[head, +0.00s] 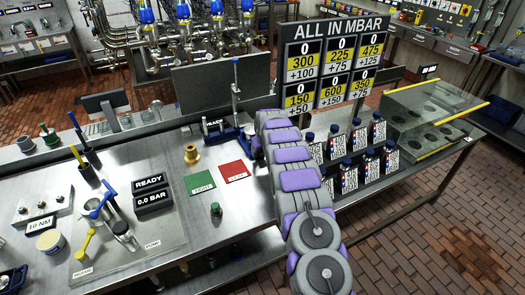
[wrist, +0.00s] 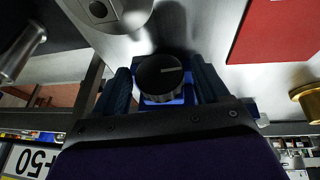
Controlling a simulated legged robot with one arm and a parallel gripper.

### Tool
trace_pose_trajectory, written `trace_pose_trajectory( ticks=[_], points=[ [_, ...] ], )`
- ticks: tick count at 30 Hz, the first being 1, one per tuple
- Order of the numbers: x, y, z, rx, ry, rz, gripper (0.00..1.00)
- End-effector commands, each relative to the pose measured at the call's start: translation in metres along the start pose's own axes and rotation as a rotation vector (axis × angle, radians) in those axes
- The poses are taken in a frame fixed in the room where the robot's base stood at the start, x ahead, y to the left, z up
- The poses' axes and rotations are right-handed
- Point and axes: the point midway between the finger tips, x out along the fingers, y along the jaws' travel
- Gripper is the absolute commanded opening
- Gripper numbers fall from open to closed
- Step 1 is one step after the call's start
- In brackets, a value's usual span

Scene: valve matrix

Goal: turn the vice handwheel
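The vice handwheel (wrist: 160,78) is a round black knob with a white line on its face, in front of a blue vice body. In the wrist view it sits between the two fingers of my gripper (wrist: 162,88). The fingers stand on either side of the knob with narrow gaps, so the gripper looks open around it; contact is not clear. My purple and grey arm hides the handwheel and most of the gripper there.
A red mat (head: 235,171), a green mat (head: 200,182) and a brass fitting (head: 191,154) lie near the vice. A vertical rod stand (head: 235,90) rises behind it. Several labelled bottles (head: 349,175) stand right of my arm, below the pressure board (head: 333,65).

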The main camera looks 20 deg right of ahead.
Motion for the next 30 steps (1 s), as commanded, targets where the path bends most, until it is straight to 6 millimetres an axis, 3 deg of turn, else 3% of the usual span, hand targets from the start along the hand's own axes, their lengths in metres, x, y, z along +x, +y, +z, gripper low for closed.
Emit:
trace_pose_trajectory(
  ticks=[14,30],
  points=[
    [-0.015,0.001,-0.003,0.0,0.007,0.003,0.8],
    [-0.1,0.002,-0.002,0.001,0.007,0.002,0.8]
  ],
)
